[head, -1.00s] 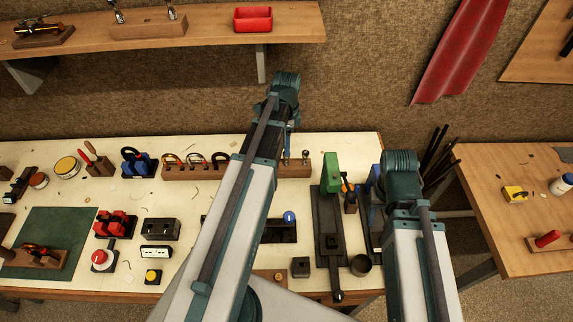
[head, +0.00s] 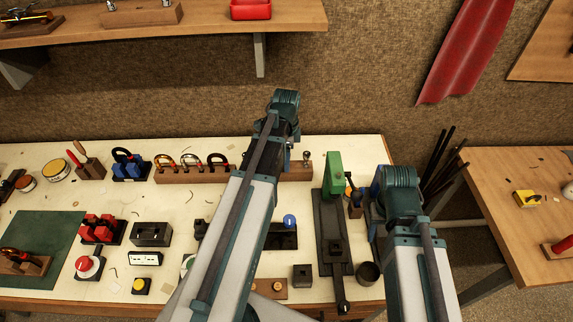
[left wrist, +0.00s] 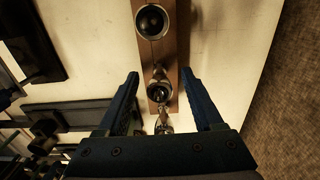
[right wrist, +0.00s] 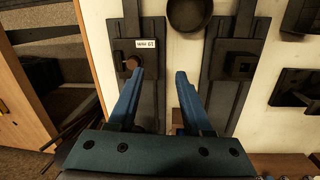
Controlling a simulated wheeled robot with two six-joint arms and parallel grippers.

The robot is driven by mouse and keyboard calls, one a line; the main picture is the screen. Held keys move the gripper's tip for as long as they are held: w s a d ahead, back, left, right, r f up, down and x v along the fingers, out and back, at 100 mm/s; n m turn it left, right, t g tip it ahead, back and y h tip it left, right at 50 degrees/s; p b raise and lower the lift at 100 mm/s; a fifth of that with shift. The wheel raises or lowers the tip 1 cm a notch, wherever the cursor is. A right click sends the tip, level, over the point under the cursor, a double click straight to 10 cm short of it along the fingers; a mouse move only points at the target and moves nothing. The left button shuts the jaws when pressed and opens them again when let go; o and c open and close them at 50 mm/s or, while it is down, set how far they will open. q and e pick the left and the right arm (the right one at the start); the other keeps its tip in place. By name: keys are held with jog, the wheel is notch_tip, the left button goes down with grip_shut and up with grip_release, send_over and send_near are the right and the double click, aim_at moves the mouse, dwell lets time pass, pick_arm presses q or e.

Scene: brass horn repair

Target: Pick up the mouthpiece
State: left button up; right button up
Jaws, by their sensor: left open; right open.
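A wooden rack (head: 210,175) on the bench holds silver mouthpieces, one of which (head: 306,157) stands near its right end in the head view. In the left wrist view, the rack (left wrist: 181,45) runs up the middle. A mouthpiece with a dark round cup (left wrist: 151,22) stands beyond my fingertips. My right gripper (right wrist: 160,74) is open and empty.
Under my right gripper are dark fixtures (right wrist: 152,35) and a round dark cup (right wrist: 188,14). A green-topped press (head: 334,170) stands right of the rack. A shelf (head: 200,32) hangs above the bench.

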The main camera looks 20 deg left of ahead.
pick_arm(q)
jog(key=shift+r, duration=0.1)
grip_shut()
pick_arm(e)
jog(key=shift+r, duration=0.1)
dwell(0.3)
pick_arm(q)
jog(key=shift+r+p, duration=0.75)
jog(key=shift+p, duration=0.1)
jog(key=shift+s+d+r+p, duration=0.1)
jog(key=shift+s+r+p, duration=0.1)
jog(key=shift+r+p, duration=0.45)
jog(key=shift+s+d+r+p, duration=0.1)
jog(key=shift+s+r+p, duration=0.05)
jog(key=shift+r+p, duration=0.45)
jog(key=s+d+r+p, duration=0.1)
jog(key=s+d, duration=0.9)
jog(key=s, duration=0.1)
jog(key=shift+d, duration=0.35)
pick_arm(e)
notch_tip(320, 180, up, 5)
jog(key=shift+f, duration=0.1)
